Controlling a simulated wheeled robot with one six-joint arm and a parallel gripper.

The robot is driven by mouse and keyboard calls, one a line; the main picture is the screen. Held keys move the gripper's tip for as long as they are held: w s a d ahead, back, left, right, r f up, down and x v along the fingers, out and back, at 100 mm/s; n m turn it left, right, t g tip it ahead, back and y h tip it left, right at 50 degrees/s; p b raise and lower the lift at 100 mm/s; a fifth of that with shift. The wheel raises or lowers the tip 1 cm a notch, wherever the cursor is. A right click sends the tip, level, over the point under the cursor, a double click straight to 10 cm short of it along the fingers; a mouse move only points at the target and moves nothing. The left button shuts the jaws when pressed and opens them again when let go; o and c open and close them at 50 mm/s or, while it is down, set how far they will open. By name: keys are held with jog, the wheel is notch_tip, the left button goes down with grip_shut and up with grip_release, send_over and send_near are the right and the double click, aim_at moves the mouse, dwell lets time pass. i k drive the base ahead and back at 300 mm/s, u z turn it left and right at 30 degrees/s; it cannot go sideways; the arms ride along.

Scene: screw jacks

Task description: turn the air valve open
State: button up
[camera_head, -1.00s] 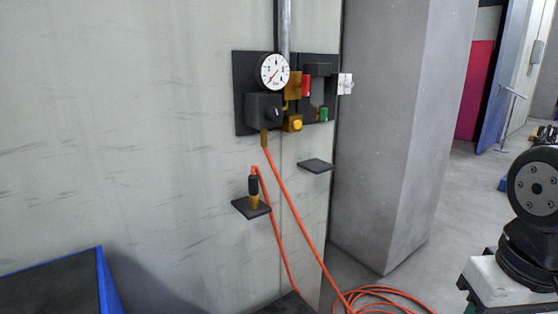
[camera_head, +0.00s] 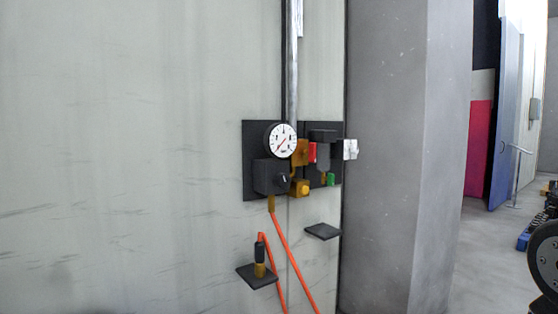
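The air panel (camera_head: 250,140) is a dark plate on the pale wall, left of the grey pillar. It carries a round white gauge (camera_head: 281,140) with a red needle above a dark box with a knob (camera_head: 270,177). To the right is a brass body (camera_head: 299,153) with a small upright red part (camera_head: 312,152) that looks like the valve handle; its exact position is too small to tell. A lower brass fitting (camera_head: 300,188) and a green part (camera_head: 330,180) sit below.
Two small dark shelves (camera_head: 323,231) jut out below the panel; the left one (camera_head: 257,281) holds a brass-and-black fitting (camera_head: 260,260). An orange hose (camera_head: 292,258) hangs down there. The pillar (camera_head: 385,150) stands close right. Open floor (camera_head: 470,260) lies beyond it.

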aim_at(312, 151)
jog(key=k, duration=1)
jog(key=z, duration=1.05)
jog(key=i, duration=0.8)
jog(key=u, duration=1.1)
jog(key=i, duration=0.5)
